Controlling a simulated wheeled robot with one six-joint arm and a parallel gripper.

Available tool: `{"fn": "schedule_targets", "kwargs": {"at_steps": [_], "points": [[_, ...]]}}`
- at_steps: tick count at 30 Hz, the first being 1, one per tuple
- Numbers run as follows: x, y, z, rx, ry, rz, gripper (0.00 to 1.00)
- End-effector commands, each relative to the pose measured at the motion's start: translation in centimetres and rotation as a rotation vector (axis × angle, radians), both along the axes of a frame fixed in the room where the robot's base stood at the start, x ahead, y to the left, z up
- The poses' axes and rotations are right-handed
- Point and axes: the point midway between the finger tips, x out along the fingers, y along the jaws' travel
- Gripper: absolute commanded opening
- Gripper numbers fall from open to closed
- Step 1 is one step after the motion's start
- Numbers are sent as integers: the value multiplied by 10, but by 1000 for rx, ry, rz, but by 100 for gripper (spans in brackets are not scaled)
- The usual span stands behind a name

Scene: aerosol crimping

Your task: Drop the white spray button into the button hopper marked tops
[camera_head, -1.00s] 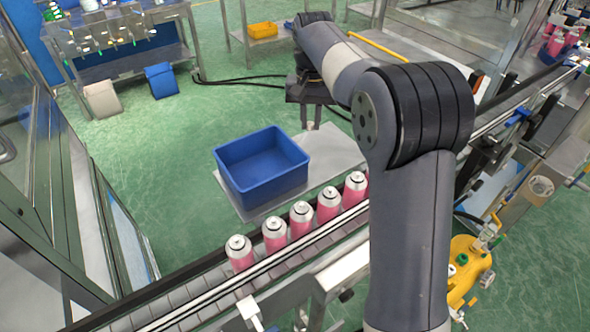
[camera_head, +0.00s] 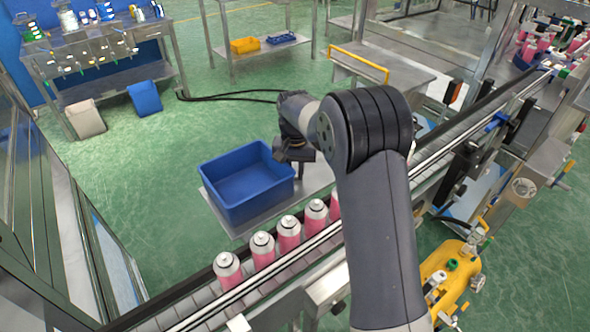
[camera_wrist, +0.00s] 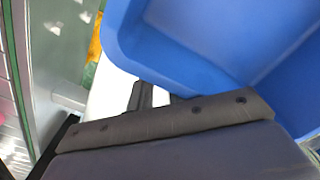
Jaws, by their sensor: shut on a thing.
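My gripper (camera_head: 300,156) shows small and dark at the end of the arm, close to the right rim of the blue bin in the head view. In the wrist view, its dark finger (camera_wrist: 140,96) points at the bin's edge, with a small pale patch beside it. I take my gripper as shut on the white spray button, but the button is not clearly visible against the white surface behind. I can read no "tops" marking in either view, so I cannot tell which container is the button hopper.
The open, empty-looking blue bin (camera_head: 240,206) stands on a grey plate (camera_head: 312,178); it fills much of the wrist view (camera_wrist: 200,55). Several pink cans (camera_head: 263,252) stand in a row on the conveyor (camera_head: 203,300). A yellow machine (camera_head: 440,275) stands at lower right.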

Motion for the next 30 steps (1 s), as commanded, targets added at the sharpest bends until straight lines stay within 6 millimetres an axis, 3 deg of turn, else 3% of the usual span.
{"fn": "schedule_targets", "kwargs": {"at_steps": [9,10,12,20,25,30], "points": [[0,0,-4,0,-1,0,0],[0,0,-2,1,-1,0,20],[0,0,-2,1,-1,0,26],[0,0,-1,1,-2,0,27],[1,0,15,1,-6,0,27],[2,1,50,2,-7,0,27]]}}
